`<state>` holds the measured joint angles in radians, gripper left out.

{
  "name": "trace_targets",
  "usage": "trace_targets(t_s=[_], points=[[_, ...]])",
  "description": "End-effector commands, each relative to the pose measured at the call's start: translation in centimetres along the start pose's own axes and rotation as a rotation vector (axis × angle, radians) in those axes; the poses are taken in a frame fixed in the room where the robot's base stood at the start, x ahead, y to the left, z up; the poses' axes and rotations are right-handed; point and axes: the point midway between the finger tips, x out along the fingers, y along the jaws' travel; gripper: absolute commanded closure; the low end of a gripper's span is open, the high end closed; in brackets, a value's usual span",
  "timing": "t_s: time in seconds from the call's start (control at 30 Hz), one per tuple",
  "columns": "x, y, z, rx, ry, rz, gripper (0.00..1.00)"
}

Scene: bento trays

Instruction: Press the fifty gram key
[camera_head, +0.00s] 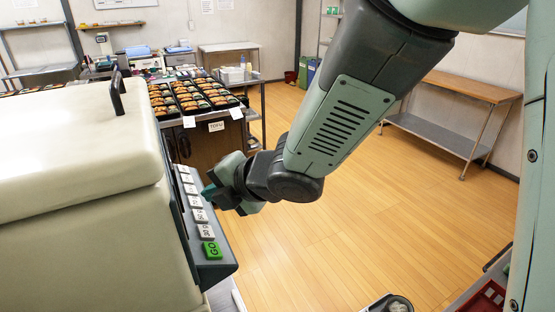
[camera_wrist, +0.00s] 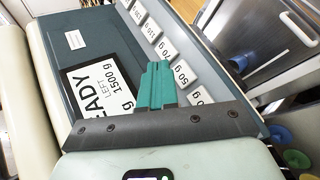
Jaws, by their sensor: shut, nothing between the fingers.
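I cannot tell whether the fingertips touch the panel. In the head view my gripper (camera_head: 209,190) is beside the key row, hiding part of it; the key labels there are too small to read surely.
The display (camera_wrist: 108,82) reads "READY", "LEFT", "1500 g". A green GO key (camera_head: 212,250) is at the panel's near end. The cream machine body (camera_head: 85,235) stands left. Food trays (camera_head: 190,95) are behind.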

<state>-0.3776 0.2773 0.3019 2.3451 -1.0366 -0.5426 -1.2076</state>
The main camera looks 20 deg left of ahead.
Motion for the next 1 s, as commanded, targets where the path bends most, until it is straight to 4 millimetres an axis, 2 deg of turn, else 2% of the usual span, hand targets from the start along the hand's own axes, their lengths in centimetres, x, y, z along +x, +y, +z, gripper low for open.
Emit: trace_targets(t_s=[0.23,1.0], points=[[1.14,-0.89,-0.79,0.0,-0.001,-0.002,1.0],[1.21,-0.92,-0.85,-0.001,-0.002,-0.001,1.0]])
